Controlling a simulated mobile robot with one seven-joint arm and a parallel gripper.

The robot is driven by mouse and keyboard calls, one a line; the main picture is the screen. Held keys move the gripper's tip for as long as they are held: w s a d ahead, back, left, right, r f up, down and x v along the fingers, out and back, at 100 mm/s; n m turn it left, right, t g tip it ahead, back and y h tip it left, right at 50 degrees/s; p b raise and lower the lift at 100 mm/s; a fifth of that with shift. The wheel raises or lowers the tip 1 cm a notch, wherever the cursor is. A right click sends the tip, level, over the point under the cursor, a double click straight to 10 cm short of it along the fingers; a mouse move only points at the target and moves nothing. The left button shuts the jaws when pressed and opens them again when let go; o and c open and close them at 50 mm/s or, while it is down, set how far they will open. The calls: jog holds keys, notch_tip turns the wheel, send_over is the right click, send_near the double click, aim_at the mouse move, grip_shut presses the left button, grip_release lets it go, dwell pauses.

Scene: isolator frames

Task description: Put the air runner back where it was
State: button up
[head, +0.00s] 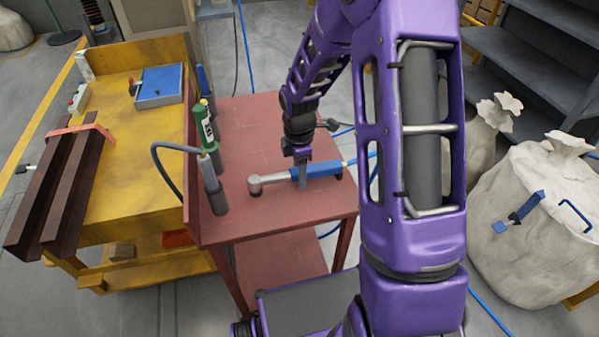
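The air runner (322,170) looks to be the tool with a blue body and a grey ratchet-like head (256,184). It lies on or just above the red table top (270,215), its head pointing left. A blue hose leaves its right end and passes behind my arm. My gripper (303,178) points down at the tool's middle, where the grey neck meets the blue body. One finger shows in front of the tool and the other is hidden. Whether the fingers are closed on it cannot be made out.
At the table's left edge stand a dark cylindrical holder (215,198) with a grey curved hose and a green bottle-like item (208,128). A yellow workbench (130,190) with brown steel profiles (62,195) adjoins on the left. White sacks (535,215) stand right. The table front is clear.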

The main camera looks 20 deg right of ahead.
jog(key=shift+o, duration=1.3)
notch_tip(320, 180, up, 12)
jog(key=p, duration=0.2)
jog(key=shift+r, duration=0.15)
